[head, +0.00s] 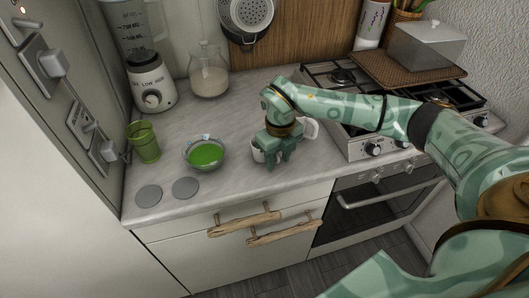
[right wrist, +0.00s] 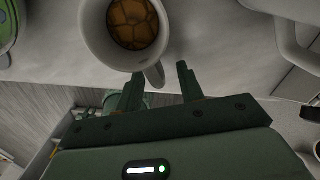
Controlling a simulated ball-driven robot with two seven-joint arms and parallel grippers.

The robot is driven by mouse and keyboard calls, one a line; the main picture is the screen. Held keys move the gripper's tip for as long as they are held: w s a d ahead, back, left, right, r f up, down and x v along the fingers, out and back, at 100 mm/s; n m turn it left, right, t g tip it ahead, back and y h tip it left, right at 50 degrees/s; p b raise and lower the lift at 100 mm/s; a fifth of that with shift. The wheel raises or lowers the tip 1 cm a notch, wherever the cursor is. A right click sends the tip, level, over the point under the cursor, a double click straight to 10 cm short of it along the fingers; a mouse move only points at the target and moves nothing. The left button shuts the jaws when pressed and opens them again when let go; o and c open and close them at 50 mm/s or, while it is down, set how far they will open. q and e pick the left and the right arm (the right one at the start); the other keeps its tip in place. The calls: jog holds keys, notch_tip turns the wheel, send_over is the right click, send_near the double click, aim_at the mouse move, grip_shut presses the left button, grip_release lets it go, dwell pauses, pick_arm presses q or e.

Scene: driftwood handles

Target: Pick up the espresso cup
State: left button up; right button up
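The espresso cup (right wrist: 94,28) is white with a handle and a dark brown, patterned inside, at the top of the right wrist view. In the head view only a white sliver of the cup (head: 257,153) shows behind my right gripper, on the counter near its front edge. My right gripper (head: 277,163) points down beside the cup. In the right wrist view its two fingers (right wrist: 161,82) are apart, with the cup's handle between or just beyond their tips; I cannot tell if they touch it. My left gripper is not in view.
A glass bowl of green liquid (head: 206,154), a green glass (head: 145,142) and two grey discs (head: 149,195) are to the left. A white mug (head: 311,129) stands just behind my gripper. The stove (head: 358,146) is to the right. A blender (head: 151,85) and jar (head: 209,75) stand behind.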

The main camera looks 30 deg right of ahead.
grip_shut()
jog(key=shift+r, duration=0.2)
